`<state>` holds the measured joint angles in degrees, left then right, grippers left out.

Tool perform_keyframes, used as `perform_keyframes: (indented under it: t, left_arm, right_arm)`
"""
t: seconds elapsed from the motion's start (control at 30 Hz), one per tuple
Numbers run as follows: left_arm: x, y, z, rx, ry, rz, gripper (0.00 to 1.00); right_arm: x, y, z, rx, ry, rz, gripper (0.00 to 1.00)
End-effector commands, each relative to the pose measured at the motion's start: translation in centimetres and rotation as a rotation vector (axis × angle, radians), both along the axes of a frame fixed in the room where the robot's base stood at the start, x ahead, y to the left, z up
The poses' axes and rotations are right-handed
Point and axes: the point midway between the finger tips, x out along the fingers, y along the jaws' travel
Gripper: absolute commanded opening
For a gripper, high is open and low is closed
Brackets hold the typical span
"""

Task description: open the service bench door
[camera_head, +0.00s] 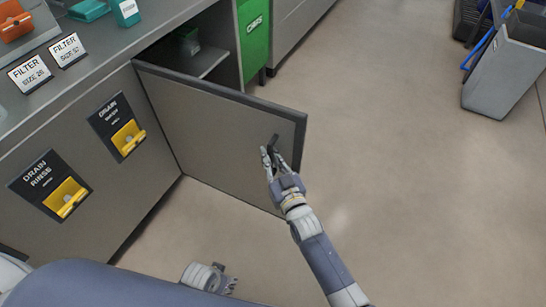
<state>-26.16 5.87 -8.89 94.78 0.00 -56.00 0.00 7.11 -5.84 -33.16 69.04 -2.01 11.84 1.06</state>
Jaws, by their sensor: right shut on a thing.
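The service bench door (215,125) is a grey panel with a dark edge. It stands swung out from the bench front (80,135), partly open, with the dark cabinet inside showing above it. My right gripper (271,158) is shut on the dark door handle (275,143) near the door's free edge. The fingers cover part of the handle. My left gripper (229,279) is low in the view, over the floor and apart from the door. It is small and partly hidden by my arm, so its opening is unclear.
The cabinet holds a shelf (207,62) and a green item (188,42). A green CAPS bin (253,38) stands beside the opening. Yellow drain fixtures (66,197) are on the bench front. A grey bin (505,75) stands far right. The floor right of the door is clear.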

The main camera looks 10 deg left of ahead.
Motion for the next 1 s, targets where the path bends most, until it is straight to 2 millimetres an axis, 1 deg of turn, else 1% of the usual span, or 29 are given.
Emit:
perform_keyframes:
  t: [0.03, 0.37, 0.4, 0.47, 0.5, 0.83, 1.0]
  left_arm:
    - [0.1, 0.0, 0.1, -0.001, -0.004, 0.000, 0.40]
    - [0.2, 0.0, 0.1, -0.001, -0.006, 0.000, 0.40]
    - [0.2, 0.0, 0.1, -0.001, -0.006, 0.000, 0.40]
    - [0.1, 0.0, 0.0, -0.001, -0.004, 0.000, 0.40]
    - [0.1, 0.0, 0.0, -0.001, -0.003, 0.000, 0.40]
    - [0.1, -0.2, -0.1, -0.002, -0.003, 0.000, 0.40]
    - [0.1, -0.1, -0.1, -0.002, -0.003, 0.000, 0.40]
  right_arm:
    - [0.2, -0.5, -0.2, -0.006, 0.000, -0.007, 0.00]
    - [0.2, -0.5, -0.2, -0.006, 0.001, -0.007, 0.00]
    - [0.2, -0.5, -0.3, -0.006, 0.001, -0.007, 0.15]
    - [0.1, -0.5, -0.3, -0.006, 0.001, -0.007, 0.28]
    - [0.1, -0.5, -0.3, -0.006, 0.001, -0.007, 0.32]
    - [0.0, -0.2, -0.1, -0.002, 0.000, -0.002, 0.32]
    - [-1.1, -0.9, -0.2, -0.003, 0.001, -0.002, 0.32]
